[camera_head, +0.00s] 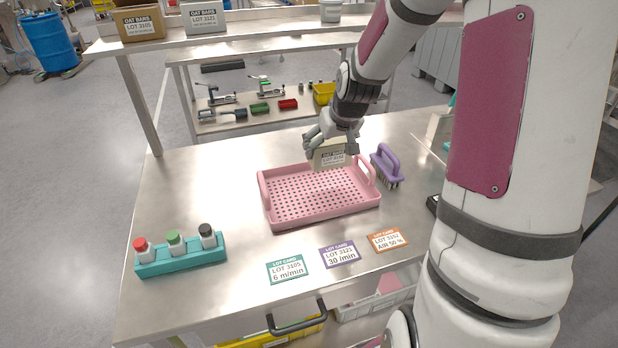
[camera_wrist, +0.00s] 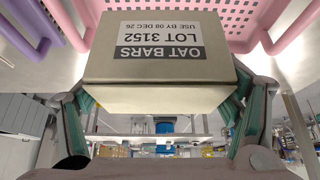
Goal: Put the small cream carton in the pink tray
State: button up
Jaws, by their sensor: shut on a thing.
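The small cream carton (camera_head: 329,154) is held in my gripper (camera_head: 331,146) above the back right part of the pink tray. Its label reads OAT BARS, LOT 3152 in the wrist view, where the carton (camera_wrist: 158,78) sits between both fingers of my gripper (camera_wrist: 160,110). The pink tray (camera_head: 320,213) lies on the steel table, with a perforated floor and raised end handles. Its floor looks empty. The tray (camera_wrist: 285,12) also shows at the top of the wrist view. I cannot tell whether the carton touches the tray.
A purple brush (camera_head: 386,164) stands right of the tray. A teal rack (camera_head: 181,255) with capped bottles is at front left. Lot cards (camera_head: 339,254) lie in front. A raised shelf (camera_head: 240,38) behind bears a brown carton (camera_head: 139,24) and a white carton (camera_head: 205,18).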

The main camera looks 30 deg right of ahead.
aim_at(327, 161)
jog(key=shift+w+f, duration=0.2)
jog(key=shift+w, duration=0.1)
notch_tip(327, 161, down, 5)
jog(key=shift+w+f, duration=0.15)
jog(key=shift+f, duration=2.1)
jog(key=shift+f+b, duration=0.1)
jog(key=shift+b, duration=0.2)
jog(key=o, duration=1.6)
jog(key=shift+f, duration=0.1)
